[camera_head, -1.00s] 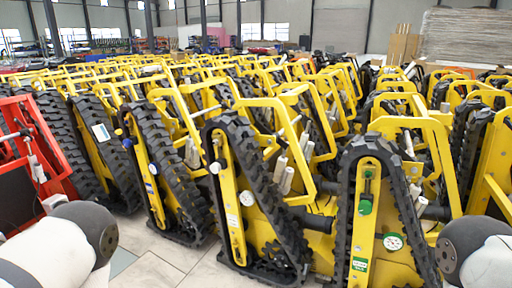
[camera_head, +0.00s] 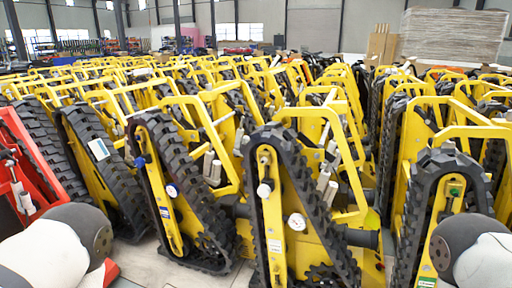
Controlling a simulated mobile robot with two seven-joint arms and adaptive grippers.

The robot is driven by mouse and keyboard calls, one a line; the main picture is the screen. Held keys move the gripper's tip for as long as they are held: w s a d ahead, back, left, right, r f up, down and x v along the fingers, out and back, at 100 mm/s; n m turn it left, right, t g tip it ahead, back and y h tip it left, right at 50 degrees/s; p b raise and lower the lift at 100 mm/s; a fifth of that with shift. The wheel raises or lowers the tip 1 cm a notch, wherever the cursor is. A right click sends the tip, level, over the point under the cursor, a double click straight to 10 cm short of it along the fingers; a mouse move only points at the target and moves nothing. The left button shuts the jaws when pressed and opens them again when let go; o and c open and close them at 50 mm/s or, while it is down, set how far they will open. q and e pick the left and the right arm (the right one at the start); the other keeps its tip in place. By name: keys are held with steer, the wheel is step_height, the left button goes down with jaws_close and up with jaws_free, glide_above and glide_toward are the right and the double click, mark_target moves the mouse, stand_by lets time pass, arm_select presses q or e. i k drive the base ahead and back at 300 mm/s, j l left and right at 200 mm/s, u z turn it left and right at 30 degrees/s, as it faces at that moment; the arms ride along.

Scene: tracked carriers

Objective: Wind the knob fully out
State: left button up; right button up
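Several yellow tracked carriers stand in rows, each with black rubber tracks. The task's knob could be one of several small round parts, and I cannot tell which. A white knob (camera_head: 264,190) is on the yellow side plate of the middle front carrier (camera_head: 272,225). A blue knob (camera_head: 140,162) is on the carrier to its left, and a green one (camera_head: 454,190) is on the carrier at right. How far any is wound out is too small to tell. Neither gripper is in view; only white and grey parts of my arms show in the lower corners.
Round gauge-like dials (camera_head: 297,222) sit on the side plates. A red machine (camera_head: 28,165) stands at the left edge. A strip of light tiled floor (camera_head: 160,268) shows in front; the carriers stand close together. Wrapped stacks (camera_head: 452,38) are at the back right.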

mark_target(139, 162)
steer(key=i+j, duration=0.15)
steer(key=j, duration=0.2)
steer(key=i+j, duration=0.2)
steer(key=j, duration=0.15)
steer(key=i+j, duration=0.15)
steer(key=j, duration=0.2)
steer(key=i+j+z, duration=0.1)
steer(key=i+j, duration=0.25)
steer(key=j, duration=0.35)
